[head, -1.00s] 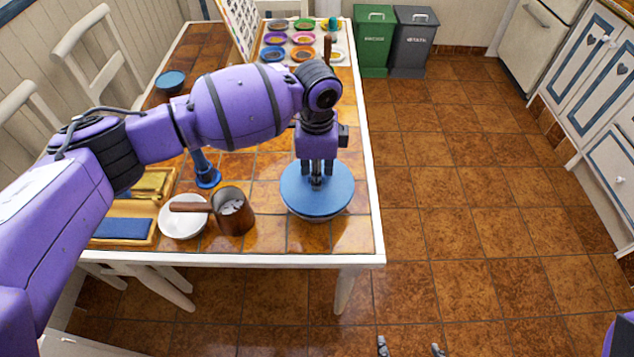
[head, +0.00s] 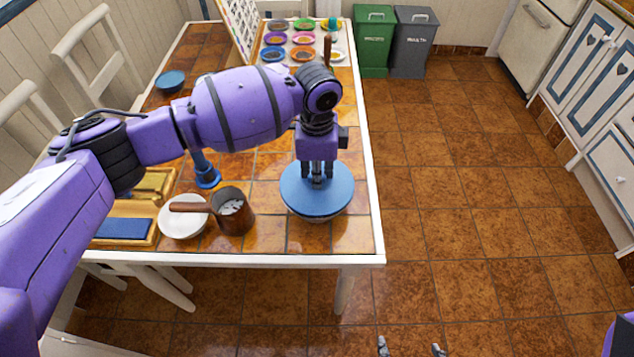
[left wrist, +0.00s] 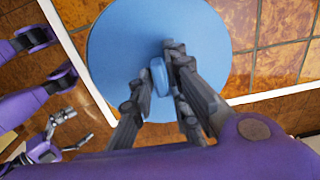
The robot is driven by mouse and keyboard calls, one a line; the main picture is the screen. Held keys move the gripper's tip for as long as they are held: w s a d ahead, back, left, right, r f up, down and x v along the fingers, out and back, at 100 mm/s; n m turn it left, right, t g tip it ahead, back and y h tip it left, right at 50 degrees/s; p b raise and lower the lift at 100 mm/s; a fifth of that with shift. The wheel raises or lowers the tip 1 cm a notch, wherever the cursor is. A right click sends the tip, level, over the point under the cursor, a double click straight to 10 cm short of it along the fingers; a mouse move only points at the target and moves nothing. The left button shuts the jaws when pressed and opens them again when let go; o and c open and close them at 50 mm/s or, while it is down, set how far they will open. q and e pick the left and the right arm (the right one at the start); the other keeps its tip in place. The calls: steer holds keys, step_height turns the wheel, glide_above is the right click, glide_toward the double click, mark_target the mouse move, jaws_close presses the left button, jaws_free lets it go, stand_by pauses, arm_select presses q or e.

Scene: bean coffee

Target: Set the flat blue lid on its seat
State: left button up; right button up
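The flat blue lid (head: 295,200) is a round disc near the table's front right corner, lying about level. It fills much of the left wrist view (left wrist: 115,45), with a small blue knob (left wrist: 158,76) at its middle. My left gripper (head: 317,184) points down from above, its fingers (left wrist: 160,72) closed in on both sides of the knob. A little of a pale rounded thing shows under the lid's front edge; the lid hides the rest, so I cannot tell whether they touch. My right gripper (head: 411,348) is open and empty at the bottom edge, over the floor.
A brown pot (head: 232,213) with a handle stands left of the lid, by a white plate (head: 183,222). A blue stand (head: 207,178) and a golden tray (head: 151,230) are farther left. Several coloured bowls (head: 303,55) stand at the back. The table's right edge is close by the lid.

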arm_select(q)
jaws_close()
steer(key=shift+r, duration=0.1)
arm_select(e)
steer(key=shift+w+r, duration=0.1)
arm_select(q)
steer(key=shift+r+p, duration=1.7)
steer(key=shift+r, duration=1.3)
arm_select(e)
steer(key=w+r+t, duration=0.1)
steer(key=w+r, duration=0.3)
steer(key=r, duration=0.2)
steer(key=shift+w, duration=0.15)
steer(key=shift+f, duration=0.15)
